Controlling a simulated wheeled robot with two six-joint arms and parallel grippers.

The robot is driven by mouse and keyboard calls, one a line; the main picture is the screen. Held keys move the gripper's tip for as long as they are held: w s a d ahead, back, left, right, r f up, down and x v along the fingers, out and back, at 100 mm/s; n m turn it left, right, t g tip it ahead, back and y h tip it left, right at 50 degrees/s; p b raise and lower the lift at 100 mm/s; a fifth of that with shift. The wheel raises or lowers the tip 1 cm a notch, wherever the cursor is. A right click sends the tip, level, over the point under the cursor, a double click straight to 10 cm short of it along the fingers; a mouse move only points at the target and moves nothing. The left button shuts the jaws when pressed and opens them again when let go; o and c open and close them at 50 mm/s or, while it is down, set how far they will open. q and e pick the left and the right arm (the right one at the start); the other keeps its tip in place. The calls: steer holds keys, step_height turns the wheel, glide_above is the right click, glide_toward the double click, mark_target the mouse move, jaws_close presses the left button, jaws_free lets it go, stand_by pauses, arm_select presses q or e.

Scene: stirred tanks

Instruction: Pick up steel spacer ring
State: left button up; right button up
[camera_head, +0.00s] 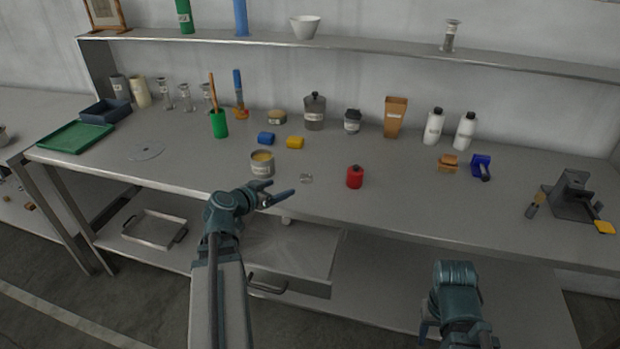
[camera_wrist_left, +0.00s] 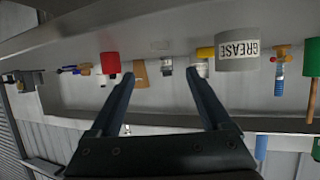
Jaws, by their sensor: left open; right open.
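A small silver ring (camera_head: 306,178), which looks like the steel spacer ring, lies flat on the bench between a grease tin (camera_head: 262,165) and a red container (camera_head: 355,177). It also shows as a thin grey ring in the left wrist view (camera_wrist_left: 160,45). My left gripper (camera_head: 280,191) is open and empty near the bench's front edge, short of the ring and to its left. Its two fingers also show spread in the left wrist view (camera_wrist_left: 160,76). My right gripper (camera_head: 432,332) is low at the front right, partly hidden, away from the ring.
Jars, bottles and a brown box (camera_head: 394,117) stand further back. A flat grey disc (camera_head: 146,150) and a green tray (camera_head: 75,137) lie left. An open drawer (camera_head: 290,250) is below the bench edge.

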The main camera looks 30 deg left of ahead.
arm_select(q)
steer(key=b, duration=0.3)
glide_toward(309, 176)
steer(key=shift+s+f, duration=0.2)
steer(key=shift+w+f, duration=0.1)
steer(key=shift+w, duration=0.3)
steer(key=b+x, duration=0.2)
steer(key=x, duration=0.3)
steer(key=shift+w, duration=0.2)
steer(key=shift+s, duration=0.1)
jaws_close()
